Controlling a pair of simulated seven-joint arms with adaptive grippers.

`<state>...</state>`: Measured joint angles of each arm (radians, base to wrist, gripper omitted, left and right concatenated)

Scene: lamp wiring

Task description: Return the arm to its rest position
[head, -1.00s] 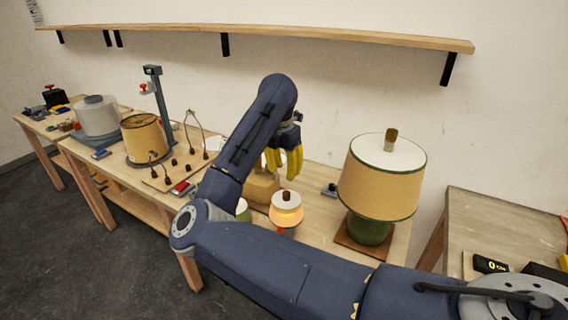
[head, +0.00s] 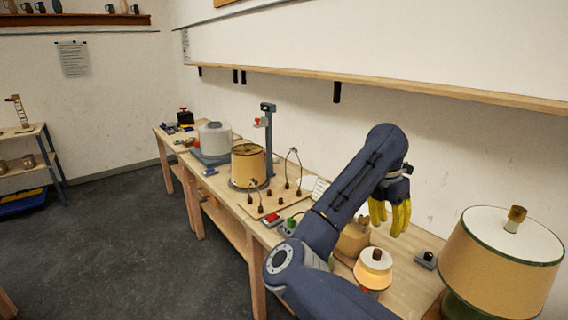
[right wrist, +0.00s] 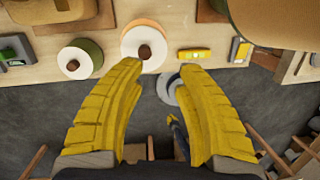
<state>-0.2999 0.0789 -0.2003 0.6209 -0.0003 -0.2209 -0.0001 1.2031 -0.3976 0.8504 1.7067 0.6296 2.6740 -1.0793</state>
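The bent blue right arm reaches across the front of the bench. A large tan lamp with a green rim (head: 500,262) stands to the right of the gripper.
A wiring board (head: 272,203), a tan drum-shaped shade (head: 248,165) and a grey post (head: 268,140) stand farther left on the bench. A wall shelf (head: 400,88) runs above. Dark floor (head: 120,230) is open at left.

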